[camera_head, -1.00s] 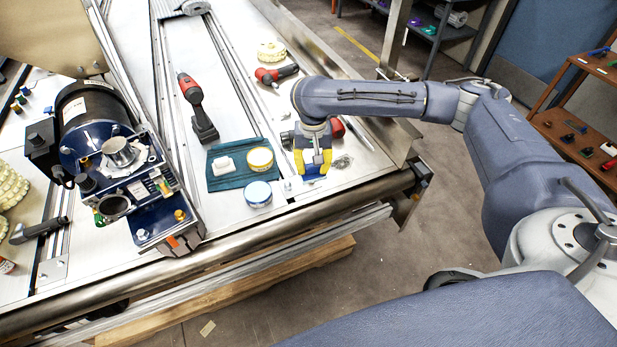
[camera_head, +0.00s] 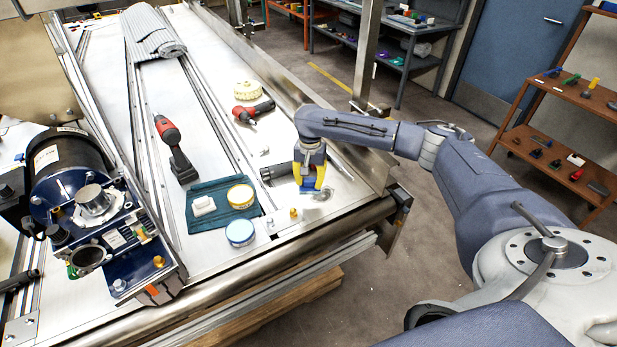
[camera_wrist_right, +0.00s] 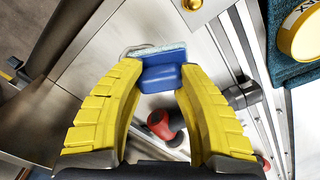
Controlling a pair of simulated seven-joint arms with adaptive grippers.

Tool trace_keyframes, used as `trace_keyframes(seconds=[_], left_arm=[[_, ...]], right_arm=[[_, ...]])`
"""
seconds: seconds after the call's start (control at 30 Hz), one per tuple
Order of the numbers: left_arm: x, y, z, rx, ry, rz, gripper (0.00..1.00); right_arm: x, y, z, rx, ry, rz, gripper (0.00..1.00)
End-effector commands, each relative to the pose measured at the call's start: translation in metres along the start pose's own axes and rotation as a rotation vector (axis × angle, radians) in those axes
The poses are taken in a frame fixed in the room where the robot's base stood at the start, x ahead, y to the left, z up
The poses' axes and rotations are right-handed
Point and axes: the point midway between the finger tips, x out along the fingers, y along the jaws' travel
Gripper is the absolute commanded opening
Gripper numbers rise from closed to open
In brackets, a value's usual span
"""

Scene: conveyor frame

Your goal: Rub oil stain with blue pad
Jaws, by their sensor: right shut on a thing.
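My right gripper (camera_head: 312,187) is shut on the blue pad (camera_wrist_right: 162,76), a blue block with a pale face, held between its yellow fingertips in the wrist view. In the head view the pad (camera_head: 307,188) shows only as a small blue patch between the fingers. A grey smudge (camera_head: 323,195), which looks like the oil stain, lies on the metal table just right of the fingertips. I cannot tell whether the pad touches the table. My left gripper is not in view.
A dark cylindrical tool (camera_head: 276,171) lies close left of the gripper. A brass knob (camera_head: 293,212) is near the front edge.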

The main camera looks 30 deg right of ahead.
Motion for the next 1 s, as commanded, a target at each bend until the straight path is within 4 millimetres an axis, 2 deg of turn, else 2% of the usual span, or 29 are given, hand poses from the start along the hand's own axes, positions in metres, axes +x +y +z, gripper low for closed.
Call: trace_keyframes(seconds=[0.47, 0.57, 0.6, 1.0], left_arm=[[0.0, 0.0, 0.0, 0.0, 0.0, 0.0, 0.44], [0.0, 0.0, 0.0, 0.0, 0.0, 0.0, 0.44], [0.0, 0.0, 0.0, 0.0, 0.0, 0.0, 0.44], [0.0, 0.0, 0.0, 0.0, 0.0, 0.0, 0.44]], right_arm=[[0.044, 0.005, -0.001, 0.008, -0.001, 0.0, 0.04], [0.058, 0.007, 0.0, 0.009, -0.003, 0.001, 0.04], [0.054, 0.009, -0.005, 0.011, 0.001, -0.002, 0.0], [0.059, 0.034, -0.03, 0.007, 0.0, 0.0, 0.0]])
